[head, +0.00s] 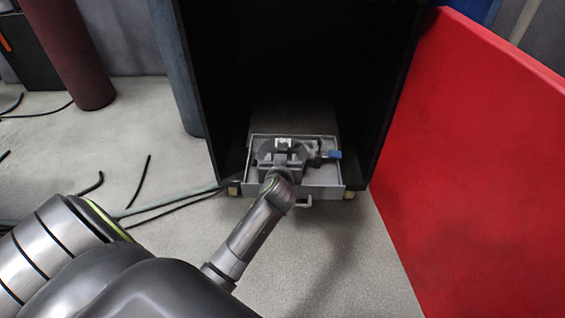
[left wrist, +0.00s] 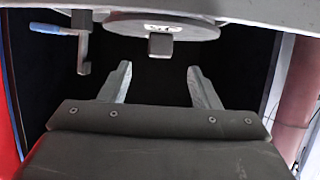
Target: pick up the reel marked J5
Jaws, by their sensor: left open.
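A round, flat grey reel (left wrist: 190,33) shows at the top of the left wrist view. It has a pale label with dark marking, too small to read surely, and a dark square block at its middle edge. In the head view the reel (head: 265,147) lies in an open grey drawer (head: 330,186), partly hidden by my gripper. My left gripper (left wrist: 158,78) is open, with nothing between its fingers. The block lies ahead of the gap between the fingers, apparently apart from them. In the head view my left gripper (head: 281,160) is over the drawer. My right gripper is not in view.
A blue-handled tool (head: 335,154) lies beside the reel, also in the left wrist view (left wrist: 52,26). Black cabinet walls (head: 397,90) enclose the drawer on both sides. A red panel (head: 490,150) stands at right. Dark cables (head: 140,180) lie on the floor at left.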

